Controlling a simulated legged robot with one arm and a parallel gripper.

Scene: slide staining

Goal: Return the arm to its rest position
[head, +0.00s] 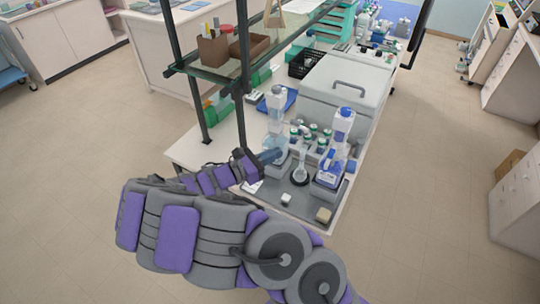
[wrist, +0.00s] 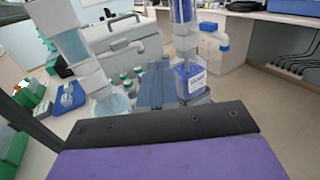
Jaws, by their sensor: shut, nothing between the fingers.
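My purple and grey arm (head: 175,235) reaches from the lower middle of the head view to the near left side of the bench. My gripper (head: 272,155) is shut and empty, above the bench beside the left staining bottle. In the wrist view my gripper (wrist: 158,85) shows as blue-grey fingers pointing forward. They lie between a clear bottle with a dish of pale blue liquid (wrist: 112,104) on the left and a labelled blue-purple container (wrist: 193,82) on the right. Whether the fingers touch either one is not clear.
A grey lidded box (head: 348,88) stands behind. A shelf with a dark post (head: 240,125) rises close to my forearm. The floor (head: 430,200) to the right is clear.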

